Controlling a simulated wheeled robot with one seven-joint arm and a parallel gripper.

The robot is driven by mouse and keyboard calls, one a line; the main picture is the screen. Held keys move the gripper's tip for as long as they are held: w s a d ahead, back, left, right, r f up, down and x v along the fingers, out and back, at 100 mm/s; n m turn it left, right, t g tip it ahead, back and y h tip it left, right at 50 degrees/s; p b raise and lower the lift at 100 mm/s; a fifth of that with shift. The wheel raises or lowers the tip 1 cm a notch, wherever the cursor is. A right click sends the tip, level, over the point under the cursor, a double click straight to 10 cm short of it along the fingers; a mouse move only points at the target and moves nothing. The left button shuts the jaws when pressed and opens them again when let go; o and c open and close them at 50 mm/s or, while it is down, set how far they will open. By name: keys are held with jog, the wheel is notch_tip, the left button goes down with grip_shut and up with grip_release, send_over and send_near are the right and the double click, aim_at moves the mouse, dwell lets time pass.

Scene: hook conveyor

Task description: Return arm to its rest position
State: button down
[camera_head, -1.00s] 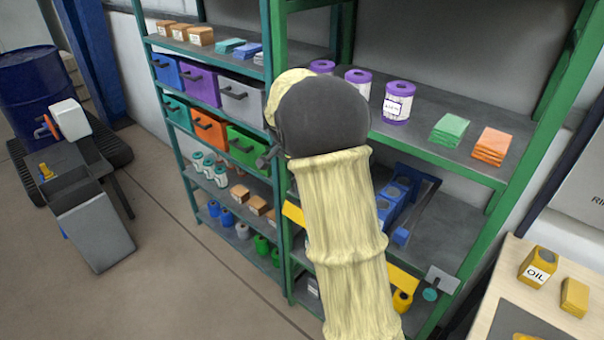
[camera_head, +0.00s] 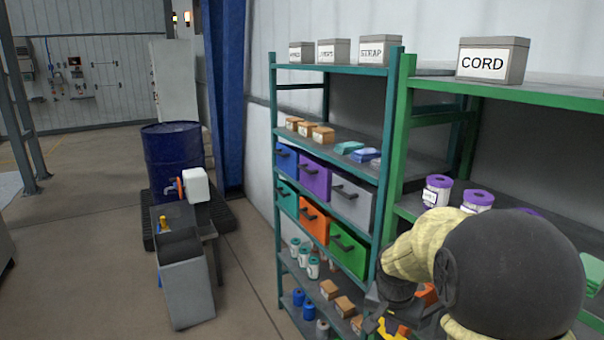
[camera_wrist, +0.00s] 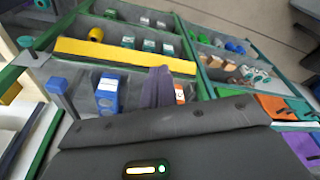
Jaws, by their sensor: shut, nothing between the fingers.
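My arm (camera_head: 515,275), with its cream sleeve and dark round joint, is folded at the lower right of the head view, in front of the green shelf unit (camera_head: 395,130). My gripper is partly hidden behind the arm there. In the wrist view my gripper (camera_wrist: 158,85) shows as a narrow grey finger shape above its dark housing. It is shut and empty. Behind it in that view are shelves with a yellow strip (camera_wrist: 110,55) and a blue bottle (camera_wrist: 107,92).
Shelves on the right carry a CORD box (camera_head: 492,60), coloured drawers (camera_head: 315,180) and purple-lidded jars (camera_head: 437,190). A blue drum (camera_head: 173,155) and a grey chute-like bin (camera_head: 187,295) stand left. Floor between bin and shelves is free.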

jog(key=s+a+f+n, duration=0.1)
jog(key=s+a+n, duration=0.1)
jog(key=s, duration=0.5)
jog(key=s+a+f+n+y, duration=0.1)
jog(key=s+a+f+n, duration=0.1)
jog(key=s+n, duration=0.2)
jog(key=s, duration=0.3)
jog(key=shift+a+n, duration=0.4)
jog(key=shift+d+f, duration=0.1)
